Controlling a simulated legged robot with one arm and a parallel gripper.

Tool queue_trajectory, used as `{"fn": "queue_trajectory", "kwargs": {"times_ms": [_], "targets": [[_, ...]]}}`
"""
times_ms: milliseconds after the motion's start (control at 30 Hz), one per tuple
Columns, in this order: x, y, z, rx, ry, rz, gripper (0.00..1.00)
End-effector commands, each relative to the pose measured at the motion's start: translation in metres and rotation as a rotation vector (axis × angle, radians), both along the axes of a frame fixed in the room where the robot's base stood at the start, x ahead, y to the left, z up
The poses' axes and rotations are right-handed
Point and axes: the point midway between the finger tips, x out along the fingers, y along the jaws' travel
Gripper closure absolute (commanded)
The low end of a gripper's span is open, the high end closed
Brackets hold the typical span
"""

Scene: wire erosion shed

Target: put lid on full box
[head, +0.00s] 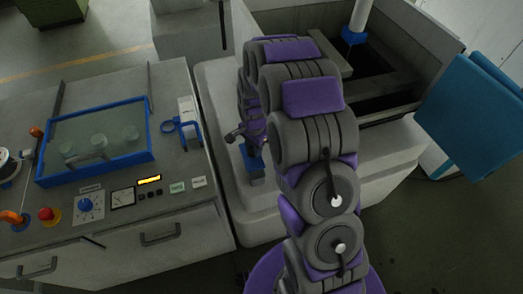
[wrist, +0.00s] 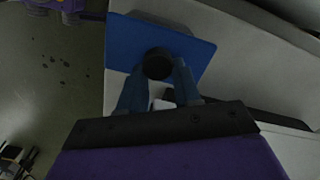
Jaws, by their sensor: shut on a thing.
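A blue square lid (wrist: 185,45) with a round black knob (wrist: 157,63) fills the upper middle of the wrist view. My gripper (wrist: 158,78) is shut on the knob, one finger on each side. In the head view my gripper is mostly hidden behind my arm. A small blue piece (head: 254,167), probably part of the lid, shows below it over the grey machine base. I cannot tell whether the lid touches anything below. No box can be made out with certainty; a blue-framed tray (head: 150,128) with several pale round pieces inside lies on the left console.
The grey console (head: 165,80) carries a red button (head: 47,214), a dial (head: 90,205) and a blue holder (head: 187,134). A machine tank (head: 440,45) stands behind my arm. A blue panel (head: 475,115) juts out at right. Floor shows at lower right.

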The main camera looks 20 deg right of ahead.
Motion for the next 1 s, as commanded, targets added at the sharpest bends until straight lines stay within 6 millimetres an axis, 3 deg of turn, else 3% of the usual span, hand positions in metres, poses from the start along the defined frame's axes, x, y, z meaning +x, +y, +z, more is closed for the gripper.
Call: {"fn": "queue_trajectory", "kwargs": {"times_ms": [700, 1000], "targets": [[0.001, 0.000, -0.050, 0.000, 0.001, -0.001, 1.00], [0.001, -0.002, -0.057, 0.001, 0.000, -0.002, 1.00]]}}
